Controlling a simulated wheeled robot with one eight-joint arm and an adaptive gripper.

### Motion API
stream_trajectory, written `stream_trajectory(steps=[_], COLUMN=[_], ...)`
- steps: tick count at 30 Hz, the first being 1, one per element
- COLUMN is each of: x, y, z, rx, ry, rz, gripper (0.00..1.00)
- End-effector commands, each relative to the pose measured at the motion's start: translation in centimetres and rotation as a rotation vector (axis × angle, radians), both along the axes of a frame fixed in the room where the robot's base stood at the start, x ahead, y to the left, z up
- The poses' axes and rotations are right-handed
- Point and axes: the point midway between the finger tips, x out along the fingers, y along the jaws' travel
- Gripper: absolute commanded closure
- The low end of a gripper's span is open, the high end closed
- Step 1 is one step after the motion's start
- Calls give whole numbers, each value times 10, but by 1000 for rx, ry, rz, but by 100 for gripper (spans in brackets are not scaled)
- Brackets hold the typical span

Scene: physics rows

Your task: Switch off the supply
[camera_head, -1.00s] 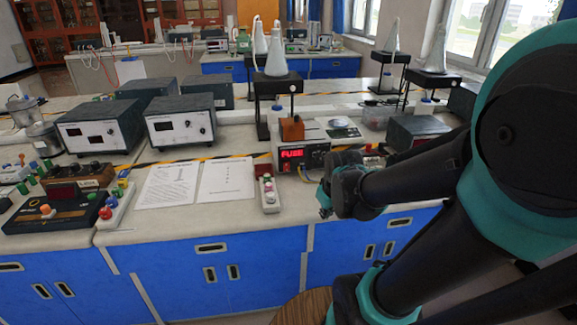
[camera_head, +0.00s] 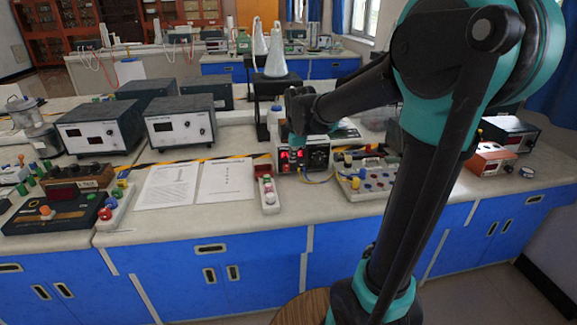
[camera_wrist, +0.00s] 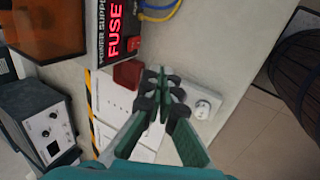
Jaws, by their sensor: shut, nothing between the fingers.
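The power supply (camera_head: 319,157) stands on the bench, its red display partly hidden behind my gripper in the head view. In the wrist view the power supply (camera_wrist: 103,50) is at the top, with "FUSE" in red on its display and a red rocker switch (camera_wrist: 134,44) at the panel's corner. My gripper (camera_head: 297,147) is in front of and above the supply. In the wrist view my gripper (camera_wrist: 160,80) is shut and empty, its tips below and to the right of the switch in the picture. I see no contact with the switch.
A white socket strip (camera_head: 268,194) lies left of the supply. A board with colored terminals (camera_head: 368,178) stands right of it, with wires between. Paper sheets (camera_head: 225,181) lie to the left. A red-brown block (camera_wrist: 127,74) is close to my fingertips.

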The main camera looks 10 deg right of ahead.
Motion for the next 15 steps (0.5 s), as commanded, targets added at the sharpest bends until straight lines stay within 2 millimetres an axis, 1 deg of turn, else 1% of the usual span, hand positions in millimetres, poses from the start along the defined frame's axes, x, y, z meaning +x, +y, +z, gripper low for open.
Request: stream_trajectory(steps=[5, 8, 11, 15], x=[0, 2, 6, 16], y=[0, 0, 0, 1], z=[-1, -5, -14, -33], rx=[1, 1, 1, 1], ry=[0, 0, 0, 0], rz=[-2, -2, -3, -3], gripper=[100, 100, 100, 100])
